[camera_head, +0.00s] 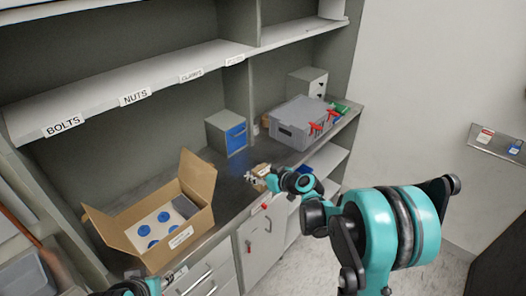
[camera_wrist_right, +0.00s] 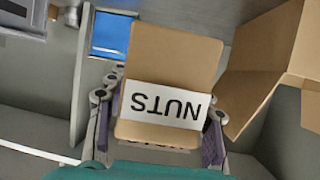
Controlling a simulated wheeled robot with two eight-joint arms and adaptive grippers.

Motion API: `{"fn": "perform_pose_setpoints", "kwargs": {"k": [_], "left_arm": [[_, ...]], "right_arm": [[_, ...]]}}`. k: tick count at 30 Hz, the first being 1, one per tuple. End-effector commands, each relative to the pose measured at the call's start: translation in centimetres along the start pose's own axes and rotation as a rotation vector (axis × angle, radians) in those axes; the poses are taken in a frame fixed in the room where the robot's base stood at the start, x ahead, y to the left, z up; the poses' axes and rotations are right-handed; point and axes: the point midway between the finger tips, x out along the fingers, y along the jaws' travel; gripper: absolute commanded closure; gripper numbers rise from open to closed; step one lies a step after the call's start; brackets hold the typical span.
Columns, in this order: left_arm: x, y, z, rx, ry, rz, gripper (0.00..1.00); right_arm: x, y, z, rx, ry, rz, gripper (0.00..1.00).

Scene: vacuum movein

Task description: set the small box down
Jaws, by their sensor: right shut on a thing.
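The small box (camera_wrist_right: 172,55) is brown cardboard with a white NUTS label, upside down in the right wrist view. My right gripper (camera_wrist_right: 160,104) is shut on it, with one finger on each side. In the head view the small box (camera_head: 261,170) is tiny and partly hidden by my right gripper (camera_head: 268,178), near the front edge of the dark counter (camera_head: 232,190). I cannot tell whether it touches the counter. Only a bit of my left arm shows at the bottom edge of the head view; its fingers are not clear.
A large open cardboard box (camera_head: 191,237) with blue-topped items stands left on the counter. A grey cabinet with a blue front (camera_head: 228,133) stands behind, and a grey crate (camera_head: 297,122) with red clamps to the right. The shelf above carries labels including NUTS (camera_head: 135,97).

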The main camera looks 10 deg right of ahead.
Motion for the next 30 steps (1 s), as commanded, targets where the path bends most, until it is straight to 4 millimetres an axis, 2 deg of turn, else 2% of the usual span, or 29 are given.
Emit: {"fn": "perform_pose_setpoints", "kwargs": {"k": [1, 3, 8, 21, 24, 30], "left_arm": [[0.0, 0.0, 0.0, 0.000, 0.000, 0.000, 0.60], [0.0, 0.0, 0.0, 0.000, 0.000, 0.000, 0.60], [0.2, 0.0, 0.1, 0.000, 0.000, 0.000, 0.60], [2.6, 0.0, 1.9, 0.000, 0.000, 0.000, 0.60], [2.8, 0.0, 2.0, 0.000, 0.000, 0.000, 0.60], [3.1, 0.0, 2.2, 0.000, 0.000, 0.000, 0.60]], "right_arm": [[1.8, 0.2, -0.3, -0.010, 0.002, -0.024, 0.89], [3.4, 0.3, -0.5, -0.022, 0.003, -0.052, 0.90], [5.9, -0.1, -0.5, -0.037, 0.006, -0.084, 0.90], [14.9, -5.8, 1.9, -0.039, 0.007, -0.087, 0.90], [16.1, -6.5, 2.2, -0.038, 0.006, -0.085, 0.90], [16.9, -6.8, 2.9, -0.036, 0.007, -0.083, 0.90]]}}
